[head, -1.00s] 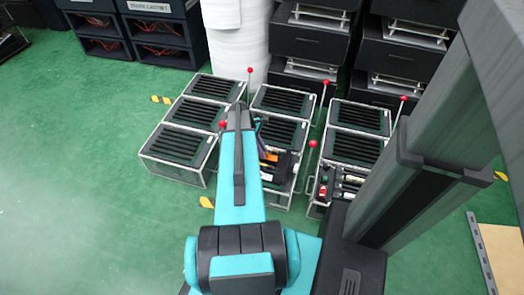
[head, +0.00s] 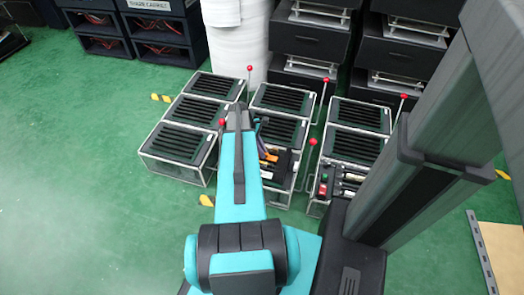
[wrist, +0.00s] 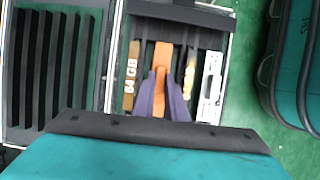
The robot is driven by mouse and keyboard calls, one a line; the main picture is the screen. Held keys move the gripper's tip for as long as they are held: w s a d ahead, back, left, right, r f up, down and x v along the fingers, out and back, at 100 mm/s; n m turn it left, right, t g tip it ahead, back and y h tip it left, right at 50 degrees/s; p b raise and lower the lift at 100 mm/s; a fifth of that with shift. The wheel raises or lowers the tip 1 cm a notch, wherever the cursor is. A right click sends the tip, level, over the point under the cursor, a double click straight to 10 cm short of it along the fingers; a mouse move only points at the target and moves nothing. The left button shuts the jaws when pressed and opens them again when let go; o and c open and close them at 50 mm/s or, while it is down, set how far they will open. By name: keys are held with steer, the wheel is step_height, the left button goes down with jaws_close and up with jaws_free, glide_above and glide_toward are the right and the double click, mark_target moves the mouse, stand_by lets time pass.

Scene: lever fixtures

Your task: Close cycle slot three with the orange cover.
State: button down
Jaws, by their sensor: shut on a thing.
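In the wrist view, an orange strip (wrist: 162,56), which looks like the orange cover, lies lengthwise over an open slot bay (wrist: 147,37). My gripper (wrist: 162,77) is shut on this strip, with a purple finger on each side. A brown strip (wrist: 129,75) marked "64 GB" lies to its left and a yellowish strip (wrist: 190,75) to its right. I cannot read any slot number or tell whether the cover is seated. In the head view, my arm partly hides the bay, and an orange patch (head: 268,156) shows beside it.
Lever fixtures with black slatted tops stand in three rows, such as the left one (head: 175,142). Red-knobbed levers, including one near the bay (head: 313,143), rise between them. A white-labelled module (wrist: 211,86) lies at the bay's right edge. Green floor is free at left.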

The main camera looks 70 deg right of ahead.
steer(key=shift+f, duration=0.15)
steer(key=c, duration=1.7)
jaws_free()
steer(key=p+v, duration=0.3)
steer(key=v, duration=1.1)
steer(key=shift+s, duration=0.1)
steer(key=shift+f, duration=0.1)
